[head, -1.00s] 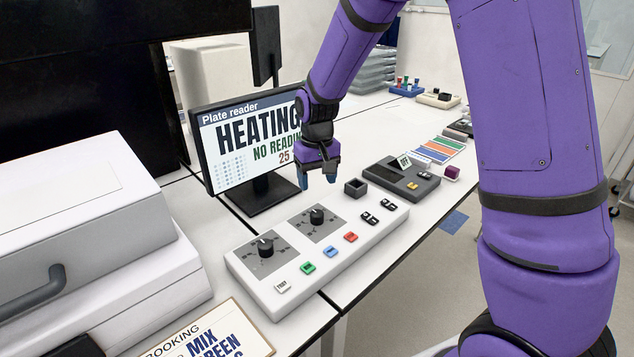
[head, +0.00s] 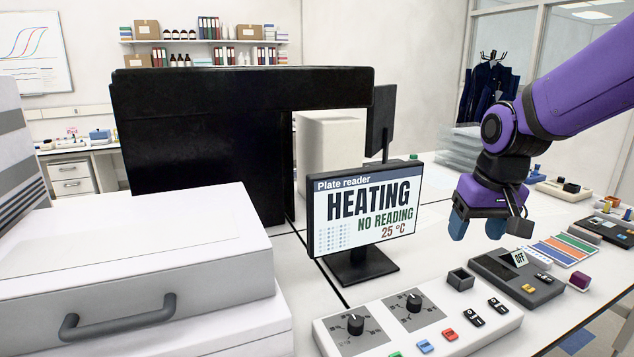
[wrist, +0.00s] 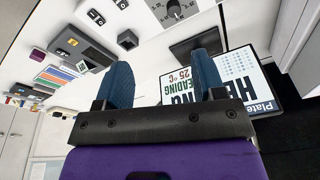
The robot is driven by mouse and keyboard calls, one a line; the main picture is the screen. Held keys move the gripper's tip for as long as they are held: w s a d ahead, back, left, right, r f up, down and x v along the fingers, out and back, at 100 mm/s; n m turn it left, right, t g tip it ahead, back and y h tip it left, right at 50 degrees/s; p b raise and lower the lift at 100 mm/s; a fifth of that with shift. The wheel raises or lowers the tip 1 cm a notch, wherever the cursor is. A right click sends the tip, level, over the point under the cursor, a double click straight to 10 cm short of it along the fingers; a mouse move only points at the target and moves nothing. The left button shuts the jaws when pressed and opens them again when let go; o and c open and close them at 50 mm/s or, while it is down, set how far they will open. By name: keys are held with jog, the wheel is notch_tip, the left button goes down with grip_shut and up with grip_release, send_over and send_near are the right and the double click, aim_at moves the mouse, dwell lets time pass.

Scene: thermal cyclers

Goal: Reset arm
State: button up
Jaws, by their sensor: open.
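My gripper (head: 477,229) hangs at the end of my purple arm, above the bench and to the right of the plate reader screen (head: 365,213). Its two blue fingers are apart with nothing between them. They also show in the wrist view (wrist: 164,82). The screen reads "HEATING", "NO READING" and "25 °C". Below the gripper, a white control panel (head: 455,313) with two black knobs, coloured switches and black rockers lies on the bench. The gripper touches nothing that I can see.
A small dark open box (head: 460,280) and a dark grey device (head: 515,277) marked "OFF" sit right of the panel. A purple cube (head: 580,281) is near the bench edge. A large white instrument (head: 140,270) fills the left, with a black cabinet (head: 215,130) behind.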

jog(key=s+d+r+t, duration=0.1)
jog(key=s+r, duration=0.2)
jog(key=s, duration=0.6)
jog(key=s+d+r+t, duration=0.1)
jog(key=s+d+r, duration=0.1)
jog(key=s, duration=0.7)
jog(key=shift+s+r+t, duration=0.2)
jog(key=shift+r+t, duration=0.2)
jog(key=shift+r, duration=0.4)
